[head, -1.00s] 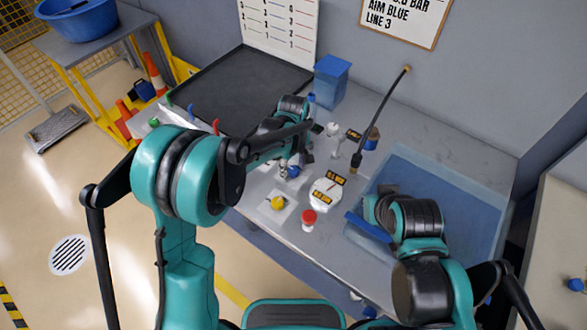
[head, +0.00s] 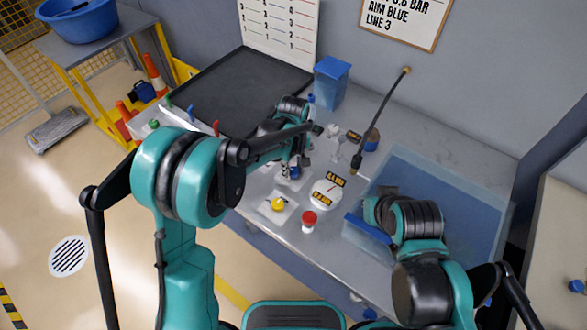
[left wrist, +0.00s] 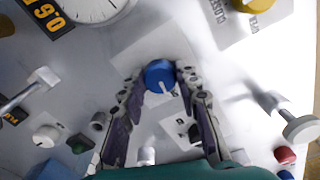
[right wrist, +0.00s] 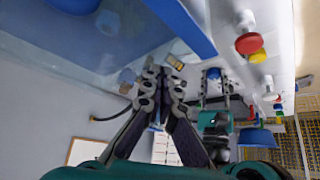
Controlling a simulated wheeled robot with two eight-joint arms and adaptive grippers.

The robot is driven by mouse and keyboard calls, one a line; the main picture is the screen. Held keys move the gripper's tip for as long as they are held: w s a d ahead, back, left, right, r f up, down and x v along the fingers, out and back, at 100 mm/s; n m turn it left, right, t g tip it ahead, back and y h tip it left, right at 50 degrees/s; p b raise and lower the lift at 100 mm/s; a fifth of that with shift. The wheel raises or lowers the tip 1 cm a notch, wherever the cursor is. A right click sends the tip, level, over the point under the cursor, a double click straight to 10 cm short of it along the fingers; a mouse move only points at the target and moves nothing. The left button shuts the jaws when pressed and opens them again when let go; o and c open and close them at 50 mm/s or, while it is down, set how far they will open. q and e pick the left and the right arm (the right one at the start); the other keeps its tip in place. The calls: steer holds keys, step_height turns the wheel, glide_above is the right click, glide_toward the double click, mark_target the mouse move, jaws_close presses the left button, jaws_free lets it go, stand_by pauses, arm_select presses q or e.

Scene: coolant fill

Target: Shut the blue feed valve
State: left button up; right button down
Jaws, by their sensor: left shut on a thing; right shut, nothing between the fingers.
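The blue feed valve is a round blue knob (head: 296,173) on a pale plate on the bench, partly hidden by my left gripper in the head view. In the left wrist view the knob (left wrist: 160,74) sits between the two fingertips of my left gripper (left wrist: 159,77), which is shut on it. A short white mark shows on the knob's near side. Lettering on the plate is partly covered by the fingers, so I cannot read the valve's position. My right gripper (right wrist: 168,76) is shut and empty, apart from the valve, over the side with the blue tray.
A gauge (head: 326,193), a yellow knob (head: 278,204) and a red-capped button (head: 309,218) stand close to the valve. A blue translucent tray (head: 470,211) lies at the right. A dark wand (head: 378,121) and a blue bin (head: 331,82) stand behind. A black tray (head: 235,90) lies at back left.

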arm_select(q)
steer(key=m, duration=1.2)
steer(key=shift+m, duration=2.1)
steer(key=o, duration=1.2)
steer(key=shift+c, duration=0.2)
